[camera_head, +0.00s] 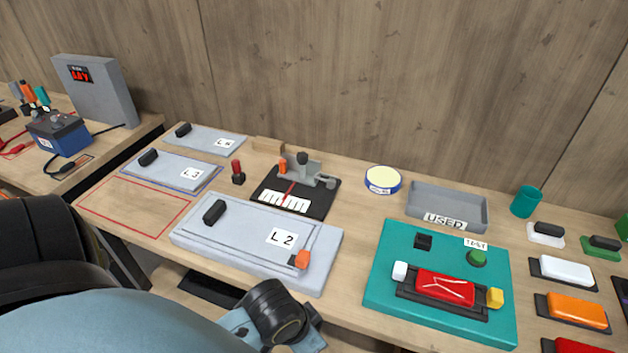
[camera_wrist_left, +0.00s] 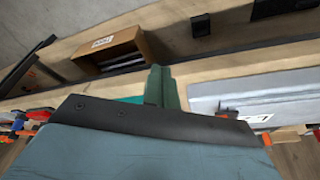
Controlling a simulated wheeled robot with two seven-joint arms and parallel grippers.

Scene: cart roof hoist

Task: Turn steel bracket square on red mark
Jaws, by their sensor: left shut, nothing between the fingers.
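The steel bracket (camera_head: 308,170), a grey piece with a black knob, sits on a dark plate (camera_head: 318,205) at the back of the bench. A thin red mark (camera_head: 289,189) runs on this plate beside the bracket, above a white strip (camera_head: 284,202) with dark lines. I cannot tell the bracket's exact angle to the mark. In the left wrist view, my left gripper (camera_wrist_left: 161,86) shows two green fingers closed together, with nothing between them. It is away from the bracket, which I cannot make out in that view. My right gripper is not in view.
Grey panel L2 (camera_head: 220,237) lies in front of the dark plate; panel L3 (camera_head: 195,176) is to the left. A red-handled item (camera_head: 238,172) stands beside the plate. A round tin (camera_head: 383,180), a USED tray (camera_head: 447,205) and a teal test board (camera_head: 380,290) are to the right.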

